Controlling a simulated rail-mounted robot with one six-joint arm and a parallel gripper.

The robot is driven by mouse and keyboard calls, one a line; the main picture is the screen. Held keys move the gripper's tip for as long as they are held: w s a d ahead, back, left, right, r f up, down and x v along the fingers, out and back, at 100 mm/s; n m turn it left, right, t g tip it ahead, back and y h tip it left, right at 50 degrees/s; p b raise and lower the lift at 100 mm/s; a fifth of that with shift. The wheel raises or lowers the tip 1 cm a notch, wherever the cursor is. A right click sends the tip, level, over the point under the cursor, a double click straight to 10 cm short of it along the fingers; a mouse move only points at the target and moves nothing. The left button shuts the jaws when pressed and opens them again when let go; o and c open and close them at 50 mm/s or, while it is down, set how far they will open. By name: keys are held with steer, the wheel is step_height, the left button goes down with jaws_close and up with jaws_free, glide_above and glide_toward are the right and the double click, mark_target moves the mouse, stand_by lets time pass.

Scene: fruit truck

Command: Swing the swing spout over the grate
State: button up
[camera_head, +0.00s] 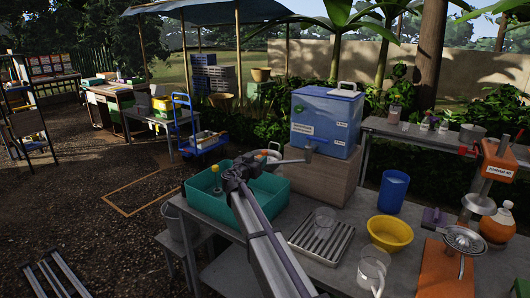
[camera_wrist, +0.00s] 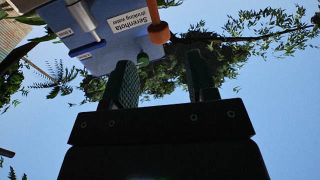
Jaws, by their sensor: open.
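The blue water box (camera_head: 326,120) stands on a wooden block, its label reading drinking water in the wrist view (camera_wrist: 100,50). The grey swing spout (camera_head: 309,148) is at its front; its arm appears to point left, away from the grate. An orange piece (camera_wrist: 158,30), seemingly a grip on the spout, shows just beyond my fingers. My gripper (camera_head: 254,160) is above the teal tub, near the orange piece. In the wrist view its fingers (camera_wrist: 162,80) are apart, with nothing clearly between them.
The teal tub (camera_head: 277,200) lies beneath my gripper. A yellow bowl (camera_head: 390,234), blue cup (camera_head: 393,190), clear jug (camera_head: 372,270) and orange press (camera_head: 440,268) stand right of the grate. A wooden block (camera_head: 322,182) supports the water box. Open ground lies left of the table.

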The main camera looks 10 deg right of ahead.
steer(key=x, duration=0.9)
steer(key=shift+f, duration=0.1)
jaws_close()
